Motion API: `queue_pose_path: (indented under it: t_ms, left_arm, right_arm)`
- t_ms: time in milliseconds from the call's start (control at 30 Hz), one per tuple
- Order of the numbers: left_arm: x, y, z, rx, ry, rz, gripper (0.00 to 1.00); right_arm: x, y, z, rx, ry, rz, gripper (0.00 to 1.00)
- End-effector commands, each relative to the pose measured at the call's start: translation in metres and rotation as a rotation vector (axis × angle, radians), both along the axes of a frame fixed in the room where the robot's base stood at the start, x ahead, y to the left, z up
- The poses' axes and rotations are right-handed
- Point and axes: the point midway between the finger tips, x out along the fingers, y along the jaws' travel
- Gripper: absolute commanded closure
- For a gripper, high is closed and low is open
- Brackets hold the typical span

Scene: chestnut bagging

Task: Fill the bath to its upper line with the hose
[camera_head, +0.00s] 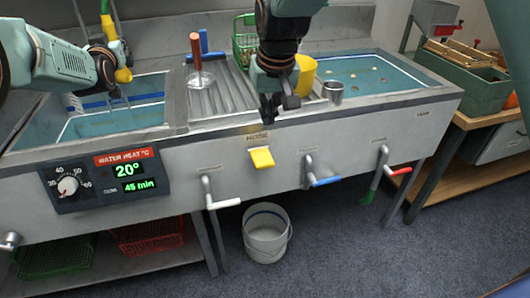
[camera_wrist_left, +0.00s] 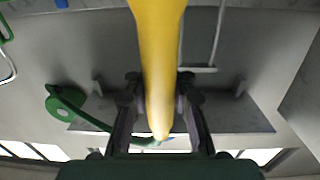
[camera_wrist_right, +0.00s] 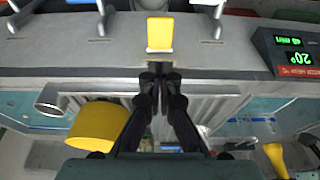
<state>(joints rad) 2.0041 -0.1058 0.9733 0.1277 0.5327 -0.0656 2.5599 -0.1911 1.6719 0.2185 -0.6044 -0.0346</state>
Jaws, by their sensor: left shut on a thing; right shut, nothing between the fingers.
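The left basin (camera_head: 158,84) holds water, with a dark blue line and a white line on its inner walls. The yellow hose nozzle (camera_head: 123,75) hangs over its back part; my left gripper (camera_head: 106,72) is shut on it. The nozzle (camera_wrist_left: 158,60) fills the middle of the left wrist view. I cannot tell whether water is flowing. The yellow HOSE lever (camera_head: 261,157) sticks out from the sink front. My right gripper (camera_head: 280,106) is shut and empty, above the front edge near that lever. The lever (camera_wrist_right: 160,35) lies just ahead of the fingertips in the right wrist view.
A heat panel (camera_head: 107,178) reads 20°. White (camera_head: 223,203), blue (camera_head: 326,182) and red (camera_head: 400,171) valve handles line the front. A bucket (camera_head: 266,232) stands on the floor.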

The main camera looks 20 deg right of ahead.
Motion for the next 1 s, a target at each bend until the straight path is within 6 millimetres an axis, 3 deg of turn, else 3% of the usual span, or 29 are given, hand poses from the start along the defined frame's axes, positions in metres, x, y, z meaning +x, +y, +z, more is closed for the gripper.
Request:
queue_pose_path:
  t_ms: [267,800,1000]
  left_arm:
    - [0.000,0.001,0.001,-0.001,-0.001,0.001,1.00]
    - [0.000,0.001,0.001,-0.001,-0.001,0.001,1.00]
    - [0.000,0.001,0.001,-0.001,-0.001,0.001,1.00]
  right_arm:
    - [0.002,0.000,-0.007,0.000,0.000,-0.001,1.00]
    - [0.028,0.000,-0.098,0.000,0.002,-0.001,1.00]
    - [0.028,0.000,-0.125,0.000,-0.001,-0.001,1.00]
